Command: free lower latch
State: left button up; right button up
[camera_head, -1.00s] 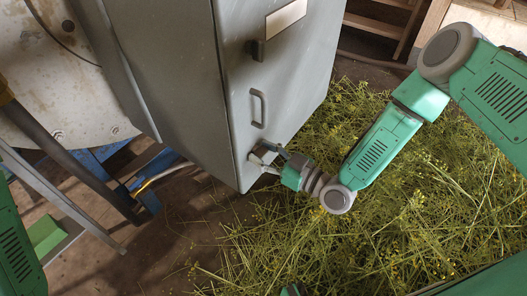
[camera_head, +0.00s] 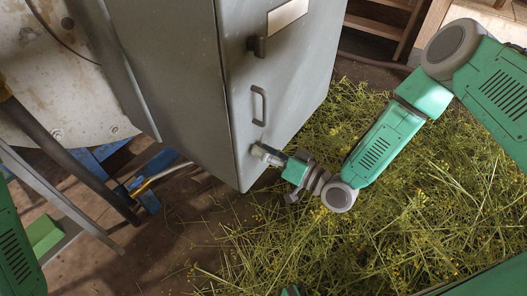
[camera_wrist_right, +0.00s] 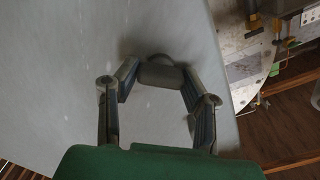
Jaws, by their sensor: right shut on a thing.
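The grey metal cabinet (camera_head: 175,70) stands upright with its door facing right. The lower latch shows in the right wrist view as a small dark grey block (camera_wrist_right: 160,74) on the door face. My right gripper (camera_head: 265,153) is at the lower part of the door, below the handle. In the right wrist view its two fingers (camera_wrist_right: 159,78) are on either side of the latch and shut on it. In the head view the fingers mostly hide the latch. My left gripper does not show.
Cut yellow-flowered herbs (camera_head: 400,200) cover the floor on the right. A blue frame (camera_head: 150,165) and pipes stand left of the cabinet.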

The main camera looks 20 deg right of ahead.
jog(key=m, duration=0.2)
jog(key=m+b, duration=0.1)
jog(key=m, duration=0.2)
jog(key=shift+w+d+f+m, duration=0.1)
jog(key=shift+w+d+m, duration=0.15)
jog(key=shift+m, duration=0.05)
jog(key=m+b, duration=0.1)
jog(key=m, duration=0.3)
jog(key=shift+f+m+b, duration=0.1)
jog(key=shift+m+b, duration=0.3)
jog(key=o, duration=1.1)
jog(key=shift+f, duration=0.1)
jog(key=shift+o, duration=0.2)
jog(key=shift+s, duration=0.15)
jog(key=v, duration=1.2)
